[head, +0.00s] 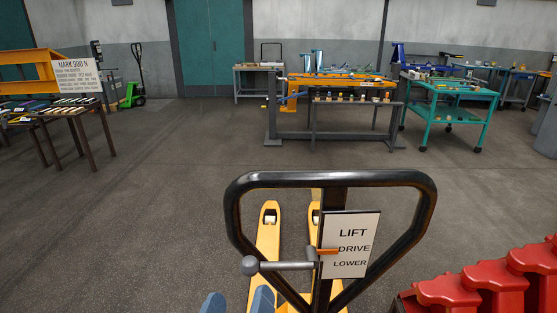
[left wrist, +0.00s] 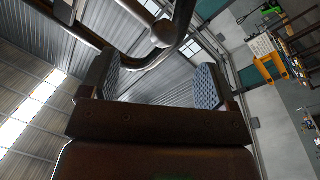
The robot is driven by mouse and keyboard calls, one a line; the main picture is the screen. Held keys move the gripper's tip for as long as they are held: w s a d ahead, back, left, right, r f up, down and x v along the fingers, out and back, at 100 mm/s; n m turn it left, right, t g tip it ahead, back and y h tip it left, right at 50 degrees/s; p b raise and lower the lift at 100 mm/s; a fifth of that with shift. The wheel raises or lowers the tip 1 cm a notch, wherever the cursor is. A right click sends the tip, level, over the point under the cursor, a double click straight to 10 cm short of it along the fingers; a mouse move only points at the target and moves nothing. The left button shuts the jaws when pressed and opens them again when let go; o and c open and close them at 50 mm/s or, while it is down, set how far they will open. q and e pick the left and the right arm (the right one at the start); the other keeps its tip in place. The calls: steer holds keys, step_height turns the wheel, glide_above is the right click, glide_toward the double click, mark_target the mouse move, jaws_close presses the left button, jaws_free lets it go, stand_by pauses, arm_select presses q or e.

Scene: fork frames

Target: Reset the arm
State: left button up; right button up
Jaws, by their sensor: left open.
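My left gripper (head: 238,303) shows at the bottom edge of the head view as two blue fingertips, with the rest of the arm out of frame. In the left wrist view its two patterned pads (left wrist: 158,84) stand apart with nothing between them. The gripper is just below the grey lever (head: 285,265) with a round knob, apart from it in the picture. The lever sits on a pallet truck's black loop handle (head: 332,178). An orange pointer (head: 328,251) lies by DRIVE on the white sign (head: 357,262). My right gripper is not in view.
The truck's yellow forks (head: 268,240) extend ahead. Red stacked pieces (head: 495,285) stand close at lower right. A workbench (head: 340,122), a teal cart (head: 450,115) and a dark table (head: 72,112) stand farther off. Grey floor between is clear.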

arm_select(q)
steer(key=a+f+m+g, duration=0.2)
steer(key=a+f+m, duration=0.1)
steer(key=f, duration=0.6)
steer(key=a+f+m+g, duration=0.2)
steer(key=a+f+m, duration=0.1)
steer(key=f, duration=0.5)
steer(key=s+a+f+g+y, duration=0.1)
steer(key=s+a+f, duration=0.3)
steer(key=a+f, duration=0.3)
steer(key=s+a+f+g+y, duration=0.1)
steer(key=s+a+f+g, duration=0.1)
steer(key=s+a+f, duration=0.2)
steer(key=a+f, duration=0.3)
steer(key=a, duration=0.1)
steer(key=shift+f+n+y, duration=0.3)
steer(key=shift+n+y, duration=0.1)
steer(key=shift+d, duration=0.1)
